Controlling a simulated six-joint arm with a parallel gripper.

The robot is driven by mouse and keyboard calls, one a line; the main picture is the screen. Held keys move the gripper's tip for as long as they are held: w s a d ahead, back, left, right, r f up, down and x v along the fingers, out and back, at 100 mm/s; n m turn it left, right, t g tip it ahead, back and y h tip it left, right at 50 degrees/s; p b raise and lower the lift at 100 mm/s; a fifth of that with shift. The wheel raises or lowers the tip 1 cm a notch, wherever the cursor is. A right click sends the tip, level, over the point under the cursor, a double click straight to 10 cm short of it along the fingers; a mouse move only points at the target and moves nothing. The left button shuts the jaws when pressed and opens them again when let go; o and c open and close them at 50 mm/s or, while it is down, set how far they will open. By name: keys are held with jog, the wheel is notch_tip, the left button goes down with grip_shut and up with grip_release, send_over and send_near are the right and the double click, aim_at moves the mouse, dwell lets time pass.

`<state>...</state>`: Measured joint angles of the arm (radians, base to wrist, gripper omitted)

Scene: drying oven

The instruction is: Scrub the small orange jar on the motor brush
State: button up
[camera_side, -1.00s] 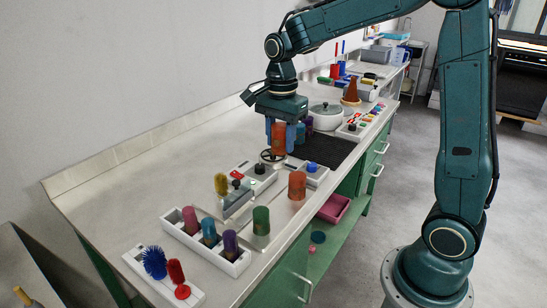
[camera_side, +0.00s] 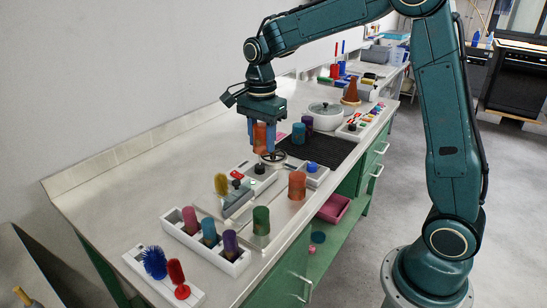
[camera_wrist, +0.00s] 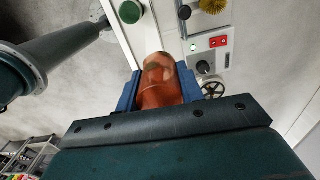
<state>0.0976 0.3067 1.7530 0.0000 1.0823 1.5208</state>
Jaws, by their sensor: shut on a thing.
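My gripper (camera_side: 261,143) is shut on an orange jar (camera_side: 260,134), held upright between its blue fingers above the counter, near a handwheel (camera_side: 273,156). In the wrist view the jar (camera_wrist: 160,84) sits between both fingers, with dull blotches on its end. The yellow motor brush (camera_side: 221,184) stands on a grey unit in front and to the left of the jar, apart from it. The brush also shows at the top edge of the wrist view (camera_wrist: 214,5). A second orange jar (camera_side: 297,186) stands on the counter. Which is smaller is hard to tell.
A green jar (camera_side: 261,220) and a white rack (camera_side: 236,266) with several jars stand in front. Blue (camera_side: 154,262) and red (camera_side: 176,273) brushes stand at the near end. A dark mat (camera_side: 322,148) and white pot (camera_side: 325,108) lie behind. The counter's left side is clear.

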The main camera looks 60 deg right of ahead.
send_over(220, 175)
notch_tip(220, 175, down, 5)
jog(key=shift+f, duration=0.2)
jog(key=shift+f, duration=0.1)
jog(key=shift+f, duration=1.4)
jog(key=shift+f, duration=0.15)
dwell(0.5)
jog(key=shift+f, duration=3.2)
jog(key=shift+r, duration=0.25)
jog(key=shift+r, duration=0.3)
dwell(1.1)
